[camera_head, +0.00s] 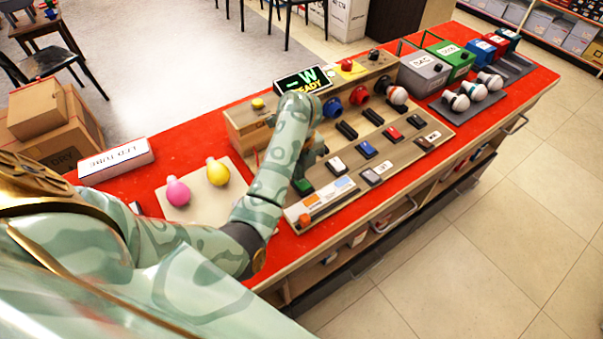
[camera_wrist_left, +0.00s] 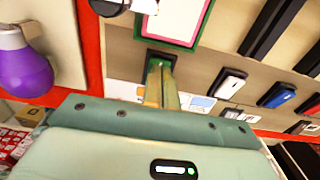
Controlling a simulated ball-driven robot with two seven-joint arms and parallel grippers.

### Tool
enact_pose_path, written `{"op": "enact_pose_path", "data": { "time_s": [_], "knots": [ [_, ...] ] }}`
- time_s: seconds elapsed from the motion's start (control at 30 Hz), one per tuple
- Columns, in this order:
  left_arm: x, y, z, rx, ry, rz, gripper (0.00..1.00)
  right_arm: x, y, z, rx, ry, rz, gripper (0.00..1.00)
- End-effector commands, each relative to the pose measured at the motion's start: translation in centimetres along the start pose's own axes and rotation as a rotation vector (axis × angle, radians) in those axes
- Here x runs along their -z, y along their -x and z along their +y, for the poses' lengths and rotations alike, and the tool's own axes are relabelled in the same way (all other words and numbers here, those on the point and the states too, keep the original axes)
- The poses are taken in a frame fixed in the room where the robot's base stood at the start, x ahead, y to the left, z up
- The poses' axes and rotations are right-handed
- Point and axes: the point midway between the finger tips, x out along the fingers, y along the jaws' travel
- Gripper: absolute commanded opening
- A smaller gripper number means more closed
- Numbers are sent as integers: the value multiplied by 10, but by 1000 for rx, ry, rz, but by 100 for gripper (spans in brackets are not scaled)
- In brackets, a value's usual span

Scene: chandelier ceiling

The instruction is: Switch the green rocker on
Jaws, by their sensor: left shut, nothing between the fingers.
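In the left wrist view the green rocker (camera_wrist_left: 155,62) sits in a dark frame on the panel. My left gripper (camera_wrist_left: 163,72) is shut and empty, its narrow fingertips in front of the green rocker. I cannot tell whether they touch it. In the head view the left gripper (camera_head: 312,158) is mostly hidden behind its own wrist. The right gripper is not in view.
A white rocker (camera_head: 336,165), blue rocker (camera_head: 366,150) and red rocker (camera_head: 392,133) line the panel. A display (camera_head: 303,82) stands behind. A pink bulb (camera_head: 178,191) and yellow bulb (camera_head: 217,172) lie left of the panel on the red table (camera_head: 141,177).

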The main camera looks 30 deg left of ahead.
Motion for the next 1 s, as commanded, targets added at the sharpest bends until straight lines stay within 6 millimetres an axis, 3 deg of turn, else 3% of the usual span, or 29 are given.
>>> {"op": "enact_pose_path", "data": {
  "time_s": [0.1,0.53,1.0],
  "knots": [
    [0,18,-1,3,0,0,0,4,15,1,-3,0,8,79],
    [0,59,-1,4,-1,0,0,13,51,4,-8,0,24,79],
    [0,60,0,1,-1,0,0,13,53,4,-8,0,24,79]
  ]
}}
